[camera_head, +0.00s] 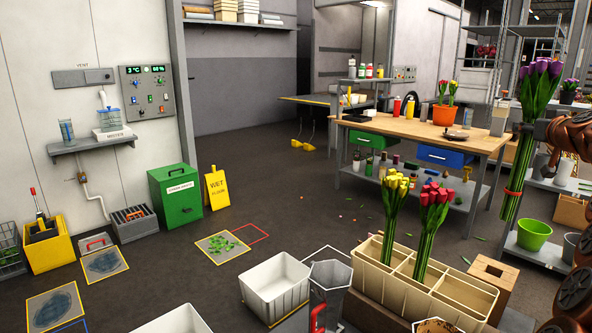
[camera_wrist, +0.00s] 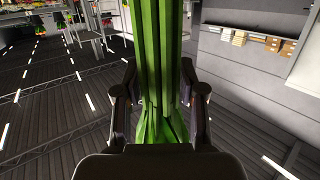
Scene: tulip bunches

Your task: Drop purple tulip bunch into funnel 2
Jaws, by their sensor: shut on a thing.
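The purple tulip bunch (camera_head: 540,82) is upright at the right of the head view, blooms at the top and long green stems below. My gripper (camera_head: 528,130) is shut on its stems, high above the floor. In the wrist view the green stems (camera_wrist: 160,60) run between the two fingers of my gripper (camera_wrist: 161,98); the blooms are out of that picture. A grey faceted open container (camera_head: 330,274) at the bottom middle of the head view may be a funnel. I see no number on it, so I cannot tell if it is funnel 2.
A beige divided crate (camera_head: 408,289) holds yellow tulips (camera_head: 395,190) and red tulips (camera_head: 437,200) upright. A white bin (camera_head: 274,287) stands left of the grey container. A wooden workbench (camera_head: 470,135) is behind. The floor at centre is mostly open.

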